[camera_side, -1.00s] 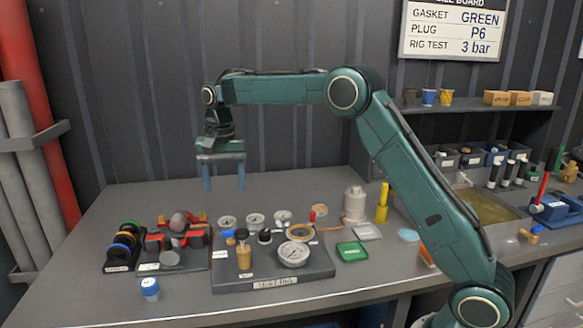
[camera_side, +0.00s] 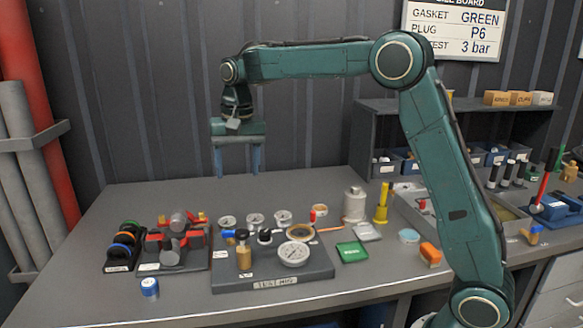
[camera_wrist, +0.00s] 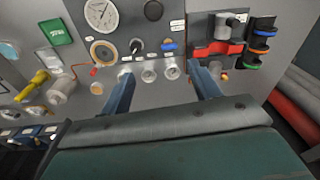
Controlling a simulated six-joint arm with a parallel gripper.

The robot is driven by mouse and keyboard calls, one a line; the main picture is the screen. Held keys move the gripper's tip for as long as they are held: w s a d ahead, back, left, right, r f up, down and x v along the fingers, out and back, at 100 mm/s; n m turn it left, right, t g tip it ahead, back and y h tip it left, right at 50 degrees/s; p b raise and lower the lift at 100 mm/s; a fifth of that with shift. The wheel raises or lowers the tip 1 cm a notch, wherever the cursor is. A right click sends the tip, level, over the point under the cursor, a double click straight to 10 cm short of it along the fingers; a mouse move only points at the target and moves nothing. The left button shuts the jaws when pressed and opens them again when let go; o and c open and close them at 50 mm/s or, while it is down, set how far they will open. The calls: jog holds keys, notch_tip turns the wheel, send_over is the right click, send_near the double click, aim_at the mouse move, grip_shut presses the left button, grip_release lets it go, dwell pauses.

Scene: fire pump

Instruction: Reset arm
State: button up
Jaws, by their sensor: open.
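My gripper (camera_side: 238,172) is open and empty, its two blue fingers pointing down. It hangs well above the back of the bench in the side view. In the wrist view my gripper (camera_wrist: 160,88) shows both fingers spread apart with nothing between them. Below and in front of it is the grey test rig (camera_side: 318,268) with a large white gauge (camera_side: 293,253), a brass-coloured cylinder with a dark top (camera_side: 244,256) and a dark knob (camera_side: 265,236). The large gauge also shows in the wrist view (camera_wrist: 101,14).
Red parts sit in a dark tray (camera_side: 146,266) at left, beside a rack of coloured rings (camera_side: 122,246). A blue-and-white jar (camera_side: 149,287) stands at the front left. A green box (camera_side: 352,252) and a yellow post (camera_side: 382,204) are right of the rig. The back left bench is clear.

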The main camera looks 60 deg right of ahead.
jog(key=s+r+n+t, duration=0.15)
jog(key=s+r, duration=0.25)
jog(key=s, duration=0.5)
jog(key=s+a+f+n+t, duration=0.1)
jog(key=s+f+n, duration=0.1)
jog(key=s, duration=0.9)
jog(key=s+a+f+n+t, duration=0.1)
jog(key=s+f+n+t, duration=0.1)
jog(key=s, duration=1)
jog(key=shift+s+f+n, duration=0.2)
jog(key=shift+f+n, duration=0.25)
jog(key=shift+n, duration=0.6)
